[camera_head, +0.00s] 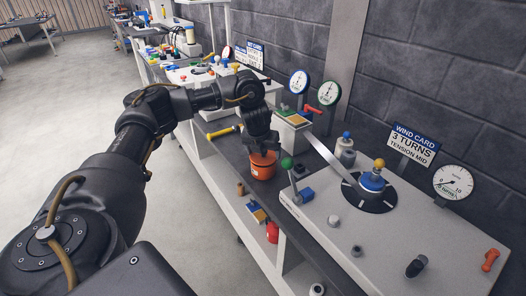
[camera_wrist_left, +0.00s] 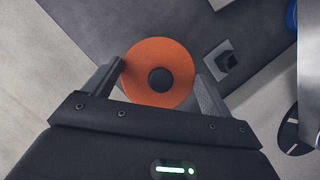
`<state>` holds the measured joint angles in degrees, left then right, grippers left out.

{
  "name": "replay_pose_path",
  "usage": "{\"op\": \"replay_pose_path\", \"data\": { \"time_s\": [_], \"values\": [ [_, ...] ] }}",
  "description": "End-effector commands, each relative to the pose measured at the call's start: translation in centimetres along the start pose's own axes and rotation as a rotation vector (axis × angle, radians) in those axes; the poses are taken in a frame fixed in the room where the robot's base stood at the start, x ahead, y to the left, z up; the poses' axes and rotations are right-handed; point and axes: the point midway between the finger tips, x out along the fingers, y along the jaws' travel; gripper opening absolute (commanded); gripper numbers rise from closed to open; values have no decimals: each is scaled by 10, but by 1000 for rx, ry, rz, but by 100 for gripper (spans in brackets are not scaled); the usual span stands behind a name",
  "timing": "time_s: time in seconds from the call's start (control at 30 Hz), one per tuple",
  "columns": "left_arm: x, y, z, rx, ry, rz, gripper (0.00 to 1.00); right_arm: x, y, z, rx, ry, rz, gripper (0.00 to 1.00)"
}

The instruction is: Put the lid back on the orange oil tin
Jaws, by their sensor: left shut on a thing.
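The orange oil tin (camera_head: 263,171) stands on the dark shelf edge of the bench, below my left gripper (camera_head: 262,148). In the left wrist view, an orange round lid (camera_wrist_left: 178,62) with a dark knob in its middle sits between the two fingers of my left gripper (camera_wrist_left: 160,85). The fingers are shut on opposite sides of its rim. The lid hides the mouth of the tin in the wrist view. I cannot tell whether the lid touches the tin or is just above it. My right gripper is not in view.
To the right is a grey winding panel (camera_head: 350,235) with a green-knobbed lever (camera_head: 288,164) close to the tin. A yellow-handled tool (camera_head: 222,132) lies left of the tin. The floor at left is clear.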

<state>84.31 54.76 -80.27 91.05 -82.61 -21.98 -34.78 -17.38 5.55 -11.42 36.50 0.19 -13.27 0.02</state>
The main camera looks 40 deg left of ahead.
Motion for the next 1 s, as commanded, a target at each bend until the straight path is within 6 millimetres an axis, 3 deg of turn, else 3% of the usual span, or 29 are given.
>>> {"op": "replay_pose_path", "data": {
  "time_s": [1.0],
  "values": [
    [-1,0,1,-1,-1,-1,62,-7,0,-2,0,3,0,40]
  ]
}}
